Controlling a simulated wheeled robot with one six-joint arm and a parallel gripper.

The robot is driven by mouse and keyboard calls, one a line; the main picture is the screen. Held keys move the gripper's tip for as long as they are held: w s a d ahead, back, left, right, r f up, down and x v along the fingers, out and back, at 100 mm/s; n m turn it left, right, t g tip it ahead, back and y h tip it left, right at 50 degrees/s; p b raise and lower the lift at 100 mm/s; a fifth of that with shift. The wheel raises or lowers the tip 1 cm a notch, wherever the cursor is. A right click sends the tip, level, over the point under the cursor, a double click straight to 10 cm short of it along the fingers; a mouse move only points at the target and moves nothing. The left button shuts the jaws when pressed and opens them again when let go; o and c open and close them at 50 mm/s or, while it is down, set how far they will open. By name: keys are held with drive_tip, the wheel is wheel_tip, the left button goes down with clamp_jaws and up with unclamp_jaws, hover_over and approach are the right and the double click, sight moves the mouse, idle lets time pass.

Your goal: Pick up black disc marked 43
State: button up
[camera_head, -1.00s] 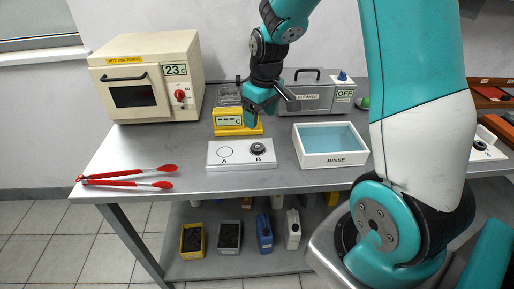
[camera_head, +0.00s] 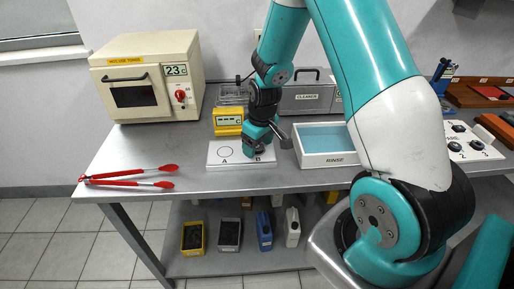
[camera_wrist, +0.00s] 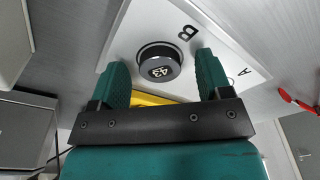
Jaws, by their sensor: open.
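The black disc marked 43 (camera_wrist: 159,65) sits on the white A/B plate (camera_wrist: 118,46), on the spot by the letter B. My gripper (camera_wrist: 164,75) is open in the wrist view, with one green finger on each side of the disc's near part. I cannot tell whether the fingers touch it. In the head view my gripper (camera_head: 259,148) is low over the B side of the plate (camera_head: 228,163) and hides most of the disc. The circle by A is empty.
A yellow device (camera_head: 228,122) stands behind the plate. A white RINSE basin (camera_head: 327,160) is close on the right. Red tongs (camera_head: 130,176) lie at the left, and a cream oven (camera_head: 146,78) stands behind them.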

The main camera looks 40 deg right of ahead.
drive_tip(key=c, duration=1)
drive_tip(key=shift+r, duration=0.1)
drive_tip(key=shift+c, duration=0.2)
